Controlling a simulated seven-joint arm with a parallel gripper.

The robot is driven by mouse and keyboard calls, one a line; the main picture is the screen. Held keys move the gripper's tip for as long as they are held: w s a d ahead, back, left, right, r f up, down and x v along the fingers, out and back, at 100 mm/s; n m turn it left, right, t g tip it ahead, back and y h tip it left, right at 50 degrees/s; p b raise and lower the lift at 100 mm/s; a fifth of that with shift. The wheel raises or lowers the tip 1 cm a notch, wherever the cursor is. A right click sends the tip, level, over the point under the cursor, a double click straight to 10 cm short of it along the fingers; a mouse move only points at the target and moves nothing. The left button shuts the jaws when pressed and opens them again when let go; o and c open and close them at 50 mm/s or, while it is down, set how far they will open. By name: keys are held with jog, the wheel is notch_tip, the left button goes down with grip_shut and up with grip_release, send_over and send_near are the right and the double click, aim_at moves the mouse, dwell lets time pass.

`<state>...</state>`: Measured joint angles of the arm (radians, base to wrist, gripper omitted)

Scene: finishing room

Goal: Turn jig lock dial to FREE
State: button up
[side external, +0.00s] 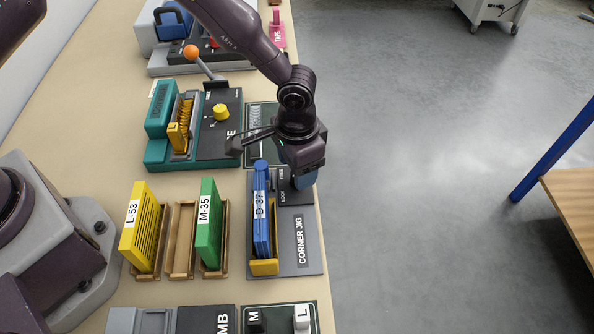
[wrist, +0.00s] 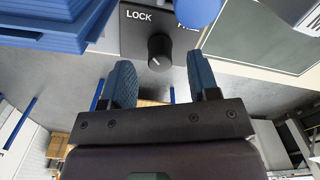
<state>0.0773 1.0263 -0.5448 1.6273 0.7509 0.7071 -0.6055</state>
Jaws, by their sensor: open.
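The jig lock dial (wrist: 160,48) is a black round knob on a dark plate in the wrist view. A small pale mark shows near its lower edge. The word LOCK is at its upper left; the label at its right is partly covered by a blue rounded shape. My gripper (wrist: 160,66) is open, with one blue finger on each side of the dial in the picture; I cannot tell whether they touch it. In the side view my gripper (side external: 304,181) is low over the far right part of the corner jig (side external: 302,255), hiding the dial.
A blue panel marked D-37 (side external: 262,215) stands in the jig, close left of my gripper. A teal fixture with a yellow knob (side external: 221,112) and an orange-tipped lever (side external: 191,52) is behind. Green M-35 (side external: 209,225) and yellow L-53 (side external: 141,225) panels stand left. The table's right edge is close.

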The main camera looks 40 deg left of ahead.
jog(key=shift+f, duration=1.2)
jog(key=c, duration=0.9)
